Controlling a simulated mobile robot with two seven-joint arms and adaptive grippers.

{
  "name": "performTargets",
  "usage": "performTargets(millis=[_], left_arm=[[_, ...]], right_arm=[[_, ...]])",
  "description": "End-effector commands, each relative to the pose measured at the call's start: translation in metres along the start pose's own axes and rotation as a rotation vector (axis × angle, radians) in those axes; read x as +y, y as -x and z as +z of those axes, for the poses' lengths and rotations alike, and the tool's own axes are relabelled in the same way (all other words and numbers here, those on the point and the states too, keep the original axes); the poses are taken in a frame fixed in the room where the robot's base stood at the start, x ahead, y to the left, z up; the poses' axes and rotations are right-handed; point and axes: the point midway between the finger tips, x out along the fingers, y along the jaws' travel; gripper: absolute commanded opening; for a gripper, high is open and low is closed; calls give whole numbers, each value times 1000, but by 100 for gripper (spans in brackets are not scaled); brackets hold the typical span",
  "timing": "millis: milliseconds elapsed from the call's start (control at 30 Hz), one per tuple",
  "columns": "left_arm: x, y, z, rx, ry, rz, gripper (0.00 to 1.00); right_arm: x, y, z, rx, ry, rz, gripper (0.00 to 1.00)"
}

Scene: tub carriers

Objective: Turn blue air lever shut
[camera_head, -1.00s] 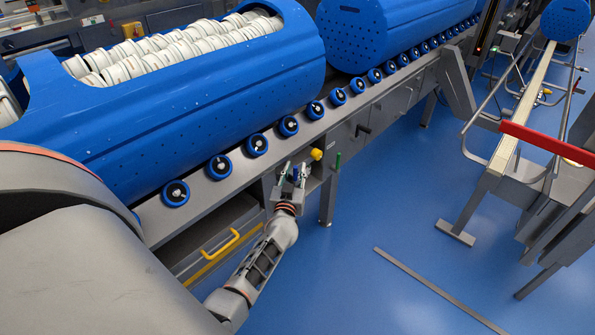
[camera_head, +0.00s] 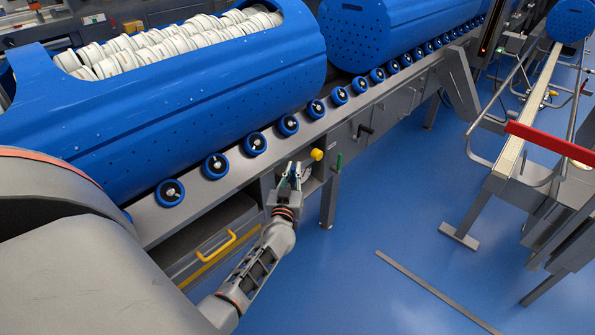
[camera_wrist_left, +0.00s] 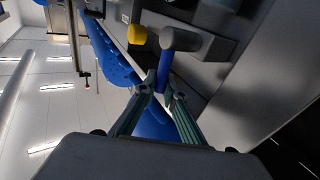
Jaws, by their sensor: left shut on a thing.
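The blue air lever (camera_wrist_left: 163,70) shows in the left wrist view as a short blue bar running down from a grey cylindrical valve body (camera_wrist_left: 185,40). My left gripper (camera_wrist_left: 159,88) is shut on the lever, with one fingertip on each side of it. In the head view my left gripper (camera_head: 289,174) is at the front side of the conveyor frame. There the lever is too small and covered to make out. My right gripper is not in view.
A yellow-handled drawer (camera_head: 213,245) is below left. Blue perforated tubs (camera_head: 200,105) rest above the conveyor rollers.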

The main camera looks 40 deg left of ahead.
Motion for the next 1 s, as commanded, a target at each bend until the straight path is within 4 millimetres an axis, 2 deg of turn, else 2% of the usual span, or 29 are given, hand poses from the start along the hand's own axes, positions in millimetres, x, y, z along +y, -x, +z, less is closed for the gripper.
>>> performTargets(millis=[33, 267, 333, 600, 1000], left_arm=[[-4, 6, 15, 15, 6, 1, 0], [-10, 16, 21, 153, 100, 2, 0], [-12, 19, 21, 197, 131, 2, 0], [-16, 25, 19, 337, 227, 1, 0], [-17, 27, 11, 426, 286, 0, 0]], right_arm=[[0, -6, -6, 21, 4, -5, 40], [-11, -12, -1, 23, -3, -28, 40], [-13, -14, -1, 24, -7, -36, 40], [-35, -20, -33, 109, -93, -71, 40], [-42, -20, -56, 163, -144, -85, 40]])
